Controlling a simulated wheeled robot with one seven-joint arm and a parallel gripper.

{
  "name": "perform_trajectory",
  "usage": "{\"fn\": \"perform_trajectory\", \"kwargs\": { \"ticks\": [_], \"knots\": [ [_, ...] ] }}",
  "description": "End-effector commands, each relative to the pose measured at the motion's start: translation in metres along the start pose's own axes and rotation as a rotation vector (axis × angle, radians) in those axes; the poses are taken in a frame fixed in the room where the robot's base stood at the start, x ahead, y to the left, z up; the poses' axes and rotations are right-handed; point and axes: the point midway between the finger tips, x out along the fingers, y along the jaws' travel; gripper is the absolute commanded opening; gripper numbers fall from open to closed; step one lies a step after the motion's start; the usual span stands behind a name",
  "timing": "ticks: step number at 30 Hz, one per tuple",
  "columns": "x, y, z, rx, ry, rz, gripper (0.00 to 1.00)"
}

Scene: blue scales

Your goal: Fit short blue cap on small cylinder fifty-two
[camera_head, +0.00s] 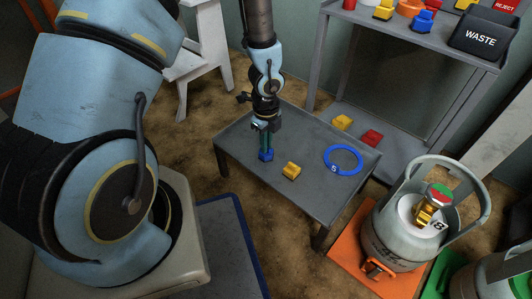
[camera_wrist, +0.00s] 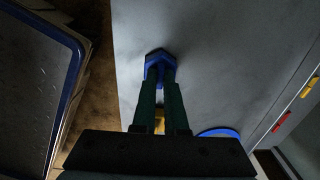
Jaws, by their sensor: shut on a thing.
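My gripper (camera_head: 265,146) is over the left part of the grey table, pointing down. It is shut on a short blue cap (camera_head: 266,156). In the wrist view my gripper's dark green fingers (camera_wrist: 161,84) pinch the blue cap (camera_wrist: 159,57), which has an angular outline. I cannot tell whether the cap touches the tabletop. A grey gas cylinder (camera_head: 393,240) with a collar and a yellow valve (camera_head: 430,210) stands upright on an orange base at right. A second grey cylinder (camera_head: 505,279) is cut off at the lower right. I cannot read fifty-two on either.
The grey table (camera_head: 235,145) also holds a yellow block (camera_head: 291,170) and a blue ring (camera_head: 343,160). A yellow piece (camera_head: 342,122) and a red piece (camera_head: 372,138) lie on the low shelf behind. A black waste bin (camera_head: 481,35) stands on the upper shelf.

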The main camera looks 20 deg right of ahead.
Motion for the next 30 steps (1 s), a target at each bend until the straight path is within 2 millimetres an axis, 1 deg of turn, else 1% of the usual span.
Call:
{"fn": "perform_trajectory", "kwargs": {
  "ticks": [10, 30],
  "knots": [
    [-0.004, 0.0, 0.0, 0.0, 0.0, 0.0, 0.0],
    [-0.035, 0.0, 0.0, 0.0, 0.0, 0.0, 0.0]
  ]
}}
